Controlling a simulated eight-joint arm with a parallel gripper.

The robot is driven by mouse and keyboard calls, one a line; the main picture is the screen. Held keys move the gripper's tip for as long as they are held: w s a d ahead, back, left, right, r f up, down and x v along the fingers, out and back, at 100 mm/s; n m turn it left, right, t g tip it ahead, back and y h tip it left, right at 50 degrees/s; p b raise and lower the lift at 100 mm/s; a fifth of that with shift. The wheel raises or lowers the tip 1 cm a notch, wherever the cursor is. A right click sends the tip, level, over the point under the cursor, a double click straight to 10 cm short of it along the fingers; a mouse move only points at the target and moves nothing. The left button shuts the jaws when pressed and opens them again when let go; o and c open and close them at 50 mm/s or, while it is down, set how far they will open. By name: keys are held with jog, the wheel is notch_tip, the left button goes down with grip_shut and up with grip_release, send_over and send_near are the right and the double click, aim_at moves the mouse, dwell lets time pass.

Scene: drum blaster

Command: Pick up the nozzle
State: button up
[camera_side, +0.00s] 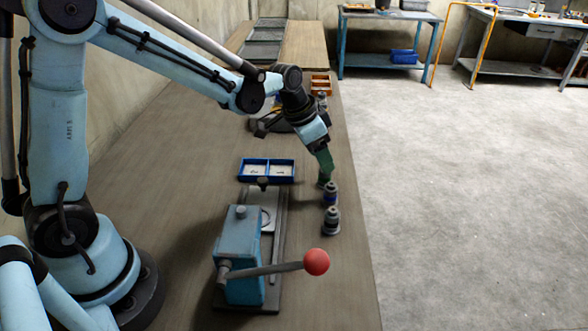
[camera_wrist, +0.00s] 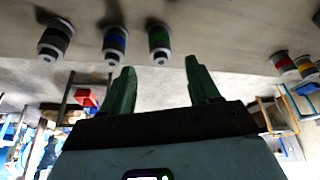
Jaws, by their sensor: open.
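Several small nozzles stand on the workbench (camera_side: 150,215). In the wrist view one has a green band (camera_wrist: 158,40), one a blue band (camera_wrist: 115,42) and one a dark band (camera_wrist: 55,39). The blue-banded nozzle (camera_side: 331,194) and the dark-banded nozzle (camera_side: 331,222) also show upright in the side view. My gripper (camera_wrist: 159,66) has green fingers, open and empty. The green-banded nozzle lies between and beyond the fingertips in the wrist view, apart from them. In the side view my gripper (camera_side: 325,178) hangs just behind the blue-banded nozzle and largely hides the green-banded one.
A blue press with a red-knobbed lever (camera_side: 316,262) stands in front of the nozzles. A blue two-compartment tray (camera_side: 267,180) is left of my gripper. Red-banded (camera_wrist: 284,63) and yellow-banded (camera_wrist: 307,68) nozzles stand farther off. The bench's right edge is close by.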

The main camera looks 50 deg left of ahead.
aim_at(325, 177)
jog(key=shift+x, duration=3.3)
jog(key=shift+s+a, duration=0.1)
jog(key=c, duration=1.1)
